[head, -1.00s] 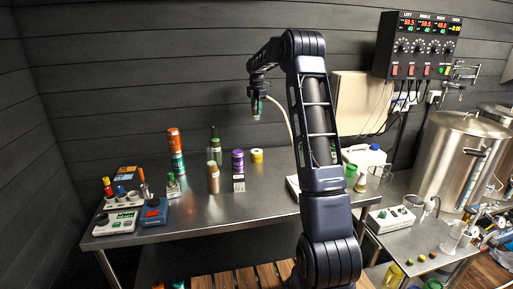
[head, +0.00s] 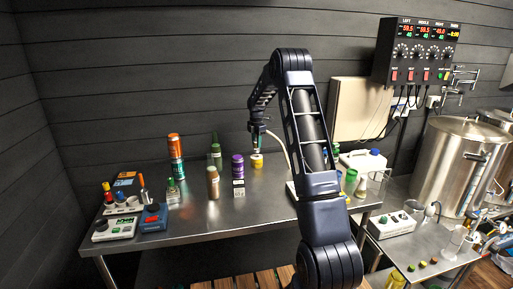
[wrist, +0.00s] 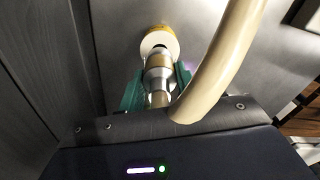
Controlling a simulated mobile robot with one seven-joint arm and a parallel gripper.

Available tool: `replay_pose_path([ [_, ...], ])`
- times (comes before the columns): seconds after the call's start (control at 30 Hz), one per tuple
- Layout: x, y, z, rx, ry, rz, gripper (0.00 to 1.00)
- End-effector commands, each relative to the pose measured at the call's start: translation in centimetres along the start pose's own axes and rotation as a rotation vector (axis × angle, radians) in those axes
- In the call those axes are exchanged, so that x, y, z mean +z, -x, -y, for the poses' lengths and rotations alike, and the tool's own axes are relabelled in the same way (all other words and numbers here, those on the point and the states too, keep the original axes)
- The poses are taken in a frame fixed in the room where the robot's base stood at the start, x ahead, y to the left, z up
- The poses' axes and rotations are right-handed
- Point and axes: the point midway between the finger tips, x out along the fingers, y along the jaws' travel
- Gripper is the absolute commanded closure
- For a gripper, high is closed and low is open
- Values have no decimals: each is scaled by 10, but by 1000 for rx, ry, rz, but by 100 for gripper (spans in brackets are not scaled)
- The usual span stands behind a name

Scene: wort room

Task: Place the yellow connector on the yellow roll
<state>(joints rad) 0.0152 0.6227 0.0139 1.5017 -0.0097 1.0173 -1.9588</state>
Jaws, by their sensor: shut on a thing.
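The yellow roll (head: 257,163) stands on the steel table, right of the purple rolls; it also shows in the wrist view (wrist: 160,40) as a pale disc with a yellow side. My gripper (head: 256,148) points down directly above it. In the wrist view the green fingers (wrist: 158,84) are shut on the connector (wrist: 158,62), a silver fitting with a yellowish band. The connector's far end overlaps the roll's top; I cannot tell whether it touches. Part of the connector is hidden between the fingers.
Purple rolls (head: 238,166), a brown bottle (head: 213,182) and a green bottle (head: 215,152) stand left of the roll. An orange and green stack (head: 175,155) is farther left. A beige hose (wrist: 222,60) curves close beside my gripper. The table's front middle is clear.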

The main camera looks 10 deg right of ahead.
Motion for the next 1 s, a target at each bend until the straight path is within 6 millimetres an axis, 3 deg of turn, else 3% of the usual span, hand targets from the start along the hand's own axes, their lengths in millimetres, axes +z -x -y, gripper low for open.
replay_pose_path([
  [0.2,0,-27,0,0,0,0,93],
  [0.6,0,-32,0,0,0,0,93],
  [0.63,0,-32,0,0,0,0,61],
  [0.7,0,-32,0,0,0,0,47],
  [1.0,0,-31,0,0,0,0,45],
])
